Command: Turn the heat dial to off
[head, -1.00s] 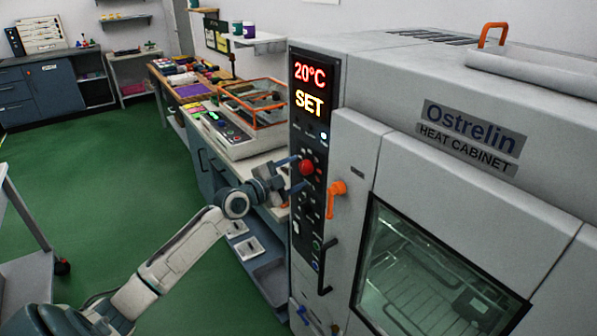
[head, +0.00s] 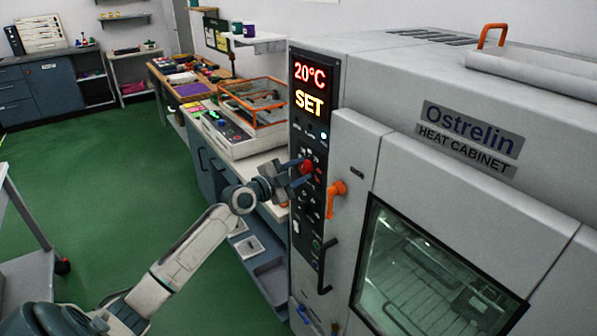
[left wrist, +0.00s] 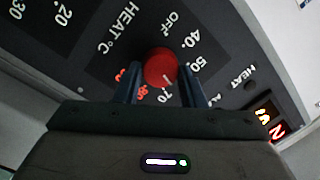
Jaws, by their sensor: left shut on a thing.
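The heat dial is a red round knob (head: 306,168) on the black control panel of the heat cabinet (head: 455,75). My left gripper (head: 296,174) reaches it from the left and is shut on it. In the left wrist view the red dial (left wrist: 161,67) sits between the two dark fingers of the left gripper (left wrist: 160,76). Printed around it are "HEAT °C", "OFF" and numbers such as 40, 50 and 70. My right gripper is not in view.
The cabinet display (head: 310,87) reads "20°C" and "SET". An orange handle (head: 335,198) sticks out just right of the dial, and a black handle (head: 325,266) is below. A bench (head: 207,150) with an orange-framed box (head: 252,103) stands behind the arm. Green floor is open at left.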

